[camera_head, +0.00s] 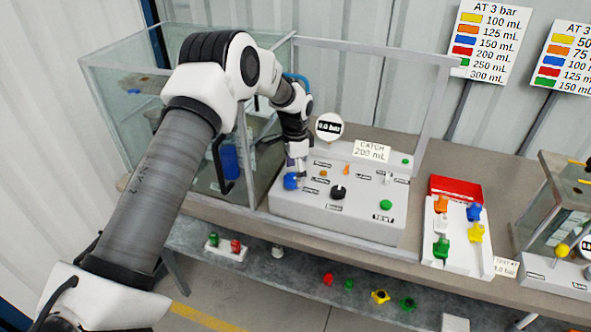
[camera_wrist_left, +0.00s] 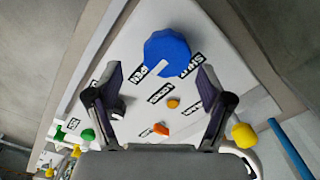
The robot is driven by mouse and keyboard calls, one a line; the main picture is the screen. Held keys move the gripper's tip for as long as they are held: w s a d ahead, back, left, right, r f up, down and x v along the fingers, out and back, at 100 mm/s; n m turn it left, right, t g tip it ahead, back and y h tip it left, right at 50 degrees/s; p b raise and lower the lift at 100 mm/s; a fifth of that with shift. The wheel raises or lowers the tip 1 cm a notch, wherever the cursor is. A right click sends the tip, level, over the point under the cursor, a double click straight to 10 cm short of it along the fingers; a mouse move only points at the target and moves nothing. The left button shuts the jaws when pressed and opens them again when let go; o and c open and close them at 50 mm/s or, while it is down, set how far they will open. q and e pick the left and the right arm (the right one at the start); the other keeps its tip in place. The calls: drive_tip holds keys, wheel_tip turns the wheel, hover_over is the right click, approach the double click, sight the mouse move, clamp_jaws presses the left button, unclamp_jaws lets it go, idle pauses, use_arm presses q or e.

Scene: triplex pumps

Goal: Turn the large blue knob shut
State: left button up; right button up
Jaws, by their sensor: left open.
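The large blue knob (camera_head: 291,181) sits at the left front of the white control panel (camera_head: 330,212). In the left wrist view the knob (camera_wrist_left: 167,52) is faceted with a pale pointer mark on its lower left, and labels lie beside it, one reading "SHUT". My left gripper (camera_head: 297,168) is just above the knob in the head view. In the left wrist view my left gripper (camera_wrist_left: 160,82) is open, its two fingers apart and the knob beyond the tips, between their lines. No contact shows. My right gripper is not in view.
A black knob (camera_head: 338,192), a green button (camera_head: 386,205) and small orange knobs share the panel. A round gauge (camera_head: 329,127) and a "CATCH 200 mL" sign (camera_head: 372,150) stand behind. A glass tank (camera_head: 130,90) is left; a white tray of coloured valves (camera_head: 440,205) is right.

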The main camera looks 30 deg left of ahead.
sight(294, 176)
use_arm(q)
drive_tip(key=shift+w+a+f, duration=0.15)
drive_tip(key=shift+f, duration=0.45)
drive_tip(key=shift+w+a+f, duration=0.1)
drive_tip(key=shift+a+f, duration=0.05)
drive_tip(key=shift+f, duration=0.4)
drive_tip(key=shift+w+a+f, duration=0.2)
drive_tip(key=shift+w+f, duration=0.05)
drive_tip(key=shift+f, duration=0.05)
drive_tip(key=shift+s+d+r, duration=0.25)
drive_tip(key=shift+r, duration=0.05)
drive_tip(key=c, duration=1)
drive_tip(key=shift+f, duration=0.1)
drive_tip(key=shift+c, duration=0.8)
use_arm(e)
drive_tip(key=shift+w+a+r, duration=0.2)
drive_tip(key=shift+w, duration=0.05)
